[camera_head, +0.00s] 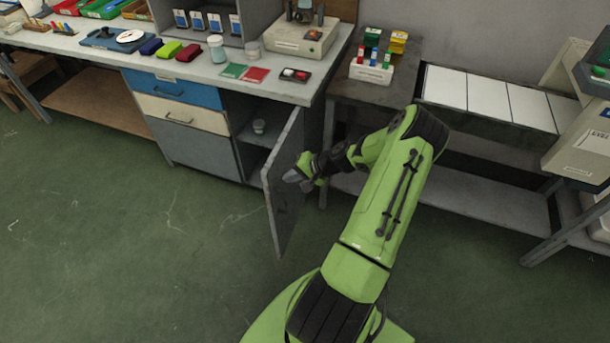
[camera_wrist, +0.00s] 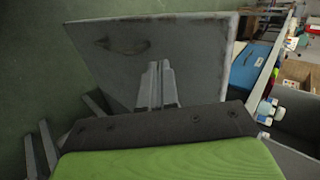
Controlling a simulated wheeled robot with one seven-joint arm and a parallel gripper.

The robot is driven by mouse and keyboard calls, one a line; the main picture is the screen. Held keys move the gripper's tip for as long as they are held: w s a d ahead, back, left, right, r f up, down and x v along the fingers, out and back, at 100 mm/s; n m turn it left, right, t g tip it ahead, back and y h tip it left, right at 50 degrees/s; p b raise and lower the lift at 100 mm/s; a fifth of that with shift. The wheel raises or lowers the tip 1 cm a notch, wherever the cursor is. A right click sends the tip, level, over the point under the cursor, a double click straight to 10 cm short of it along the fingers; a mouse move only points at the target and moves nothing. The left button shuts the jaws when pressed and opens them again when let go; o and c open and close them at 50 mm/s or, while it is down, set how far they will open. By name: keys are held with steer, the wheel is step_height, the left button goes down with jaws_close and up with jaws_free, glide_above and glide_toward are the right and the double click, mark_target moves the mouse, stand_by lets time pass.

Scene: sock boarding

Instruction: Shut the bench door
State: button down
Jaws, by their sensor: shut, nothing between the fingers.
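The bench door (camera_head: 284,190) is a grey panel hinged at the right side of the cabinet under the bench. It stands open, sticking out into the room. My gripper (camera_head: 292,176) is shut and empty on the right side of the door, close to its face. In the wrist view the door (camera_wrist: 190,50) fills the upper middle, with a dark curved handle on it. My gripper's fingers (camera_wrist: 157,68) lie together in front of the panel there. I cannot tell whether they touch it.
A blue drawer (camera_head: 173,90) and a cream drawer (camera_head: 183,114) are shut to the left. A side table (camera_head: 350,90) stands close to the right of the bench. The green floor left of the door is clear.

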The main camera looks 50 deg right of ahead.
mark_target(274, 176)
steer(key=shift+w+a+r, duration=0.1)
steer(key=shift+w+a, duration=0.2)
steer(key=shift+w, duration=0.4)
steer(key=shift+w+a, duration=0.25)
steer(key=shift+w, duration=0.4)
steer(key=shift+w+a, duration=0.1)
